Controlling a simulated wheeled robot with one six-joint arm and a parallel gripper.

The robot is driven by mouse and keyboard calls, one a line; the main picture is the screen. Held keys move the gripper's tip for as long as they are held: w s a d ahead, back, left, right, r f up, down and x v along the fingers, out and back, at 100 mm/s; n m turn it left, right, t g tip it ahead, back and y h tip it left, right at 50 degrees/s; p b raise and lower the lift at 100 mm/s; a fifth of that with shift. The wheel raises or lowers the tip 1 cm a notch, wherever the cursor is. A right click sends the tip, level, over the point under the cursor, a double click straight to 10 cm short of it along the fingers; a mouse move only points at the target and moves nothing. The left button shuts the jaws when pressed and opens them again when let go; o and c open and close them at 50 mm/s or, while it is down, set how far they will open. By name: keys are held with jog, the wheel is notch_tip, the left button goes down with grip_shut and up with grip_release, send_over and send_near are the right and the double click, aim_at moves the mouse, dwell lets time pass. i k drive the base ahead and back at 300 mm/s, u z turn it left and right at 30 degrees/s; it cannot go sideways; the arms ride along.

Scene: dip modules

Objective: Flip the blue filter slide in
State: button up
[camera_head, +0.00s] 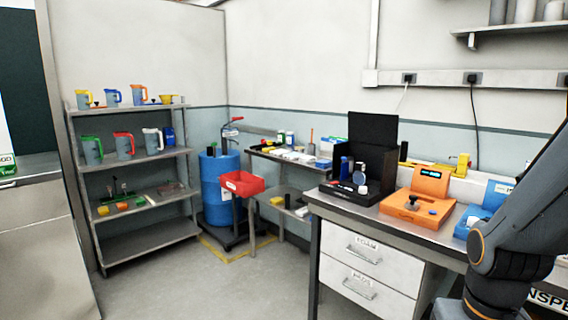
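I cannot clearly make out which thing is the blue filter slide. A black open case (373,133) stands at the left end of the bench, with a small dark blue upright piece (345,168) and a round disc (359,178) in front of its raised lid. A blue device (497,195) stands at the right of the bench, partly hidden behind my arm. My gripper is out of view; only my dark grey arm links show at the right edge.
An orange device (431,181) with a small screen and black knob stands between the case and the blue device. The bench (325,208) has white drawers (365,250). Shelves (130,198) with jugs, a blue drum (217,188) and a red bin (243,184) stand left. The floor between is clear.

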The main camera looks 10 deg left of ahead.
aim_at(346, 166)
jog(key=u, duration=0.65)
jog(key=i, duration=2.1)
jog(key=z, duration=0.5)
